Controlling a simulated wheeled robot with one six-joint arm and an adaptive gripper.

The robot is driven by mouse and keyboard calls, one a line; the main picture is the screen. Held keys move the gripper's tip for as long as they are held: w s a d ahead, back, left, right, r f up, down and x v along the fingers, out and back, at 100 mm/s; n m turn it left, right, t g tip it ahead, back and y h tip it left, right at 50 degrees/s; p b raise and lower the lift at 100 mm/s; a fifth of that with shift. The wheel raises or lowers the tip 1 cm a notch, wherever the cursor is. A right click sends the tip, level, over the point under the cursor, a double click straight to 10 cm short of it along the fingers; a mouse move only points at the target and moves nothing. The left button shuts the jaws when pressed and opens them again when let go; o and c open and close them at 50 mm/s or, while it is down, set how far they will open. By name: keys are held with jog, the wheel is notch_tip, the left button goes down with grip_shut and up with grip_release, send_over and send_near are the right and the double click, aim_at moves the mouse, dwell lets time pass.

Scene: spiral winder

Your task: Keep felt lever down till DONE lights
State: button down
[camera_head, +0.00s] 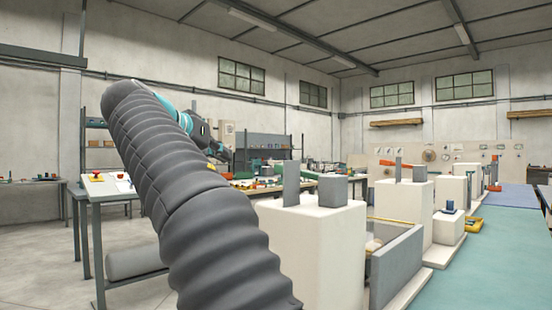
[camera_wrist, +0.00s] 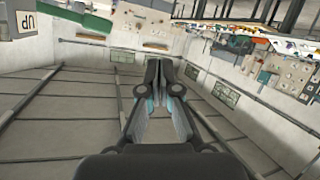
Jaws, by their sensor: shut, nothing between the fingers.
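My gripper (camera_head: 218,148) is at the far end of my raised grey arm in the head view, small and partly hidden by the arm. In the wrist view my gripper (camera_wrist: 158,68) has its dark fingers together with nothing between them. It is in free air, touching nothing that I can see. I cannot make out the felt lever or a DONE light in either view. My arm covers part of the left middle of the head view.
A white machine block (camera_head: 305,240) with grey uprights stands close at front right; more white blocks (camera_head: 403,205) stand behind it. A grey table (camera_head: 112,194) with small coloured parts is at left. The wrist view shows the room upside down.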

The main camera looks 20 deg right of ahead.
aim_at(306, 173)
jog(key=s+d+r+m+g+h, duration=0.2)
jog(key=s+d+r+m, duration=0.1)
jog(key=s+r+m, duration=0.3)
jog(key=shift+s+d+m+g, duration=0.35)
jog(key=shift+s+m, duration=0.1)
jog(key=shift+m, duration=0.15)
jog(key=shift+w+d+f+b, duration=0.2)
jog(key=shift+w+d+f, duration=0.5)
jog(key=shift+d+f, duration=0.6)
jog(key=shift+w+d+f+b, duration=0.25)
jog(key=shift+w+d+f, duration=0.55)
jog(key=shift+d, duration=0.85)
jog(key=shift+w+d+f+b, duration=0.2)
jog(key=shift+w+d+f, duration=0.4)
jog(key=shift+d+f, duration=0.7)
jog(key=shift+d, duration=0.1)
